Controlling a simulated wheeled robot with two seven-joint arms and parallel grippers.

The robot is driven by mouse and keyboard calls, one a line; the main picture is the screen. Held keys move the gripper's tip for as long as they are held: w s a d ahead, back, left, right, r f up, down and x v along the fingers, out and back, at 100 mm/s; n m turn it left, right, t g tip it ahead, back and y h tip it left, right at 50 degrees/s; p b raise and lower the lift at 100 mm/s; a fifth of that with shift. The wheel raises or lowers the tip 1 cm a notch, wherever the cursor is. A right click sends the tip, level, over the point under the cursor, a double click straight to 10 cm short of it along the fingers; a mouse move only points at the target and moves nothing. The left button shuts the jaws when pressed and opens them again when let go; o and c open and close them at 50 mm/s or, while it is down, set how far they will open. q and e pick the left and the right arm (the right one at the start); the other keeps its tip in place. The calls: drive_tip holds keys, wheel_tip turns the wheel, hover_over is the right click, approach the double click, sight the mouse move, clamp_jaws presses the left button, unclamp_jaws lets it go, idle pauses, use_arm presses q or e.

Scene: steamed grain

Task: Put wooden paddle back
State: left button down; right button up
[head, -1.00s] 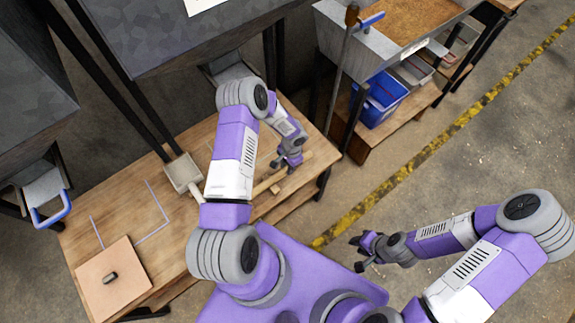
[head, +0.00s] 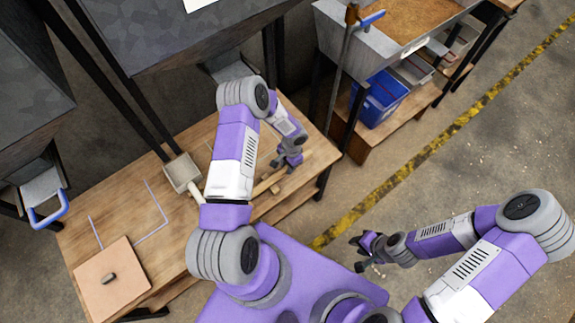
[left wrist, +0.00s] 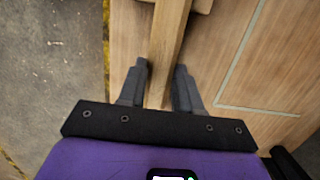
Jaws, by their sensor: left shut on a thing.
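The wooden paddle (head: 266,184) lies low over the wooden table, partly hidden by my left arm in the head view. My left gripper (head: 285,164) is at the table's right part, around the paddle's shaft. In the left wrist view the paddle's pale wooden bar (left wrist: 170,42) runs between the two dark fingers of my left gripper (left wrist: 162,68), which are shut on it. I cannot tell whether the paddle touches the table. My right gripper (head: 360,253) is open and empty over the floor, right of the table.
The table (head: 125,205) carries a pale square board (head: 90,290) with a small dark object, and a scoop-like pan (head: 182,172). A tall tool (head: 345,70) leans by the grey bin at the back. A blue crate (head: 378,100) sits on a low shelf.

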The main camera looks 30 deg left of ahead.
use_arm(q)
drive_tip(key=shift+f, duration=0.15)
drive_tip(key=c, duration=0.7)
unclamp_jaws()
drive_tip(key=r, duration=0.5)
drive_tip(key=w+r+p, duration=0.1)
drive_tip(key=r, duration=0.1)
drive_tip(key=shift+d+r, duration=0.25)
drive_tip(key=s+d+n+t+h, duration=0.2)
drive_tip(key=s+d+n+h, duration=0.2)
drive_tip(key=s+d, duration=1.1)
drive_tip(key=shift+s+d+n+h, duration=0.35)
drive_tip(key=shift+s+n, duration=0.65)
drive_tip(key=shift+n, duration=0.6)
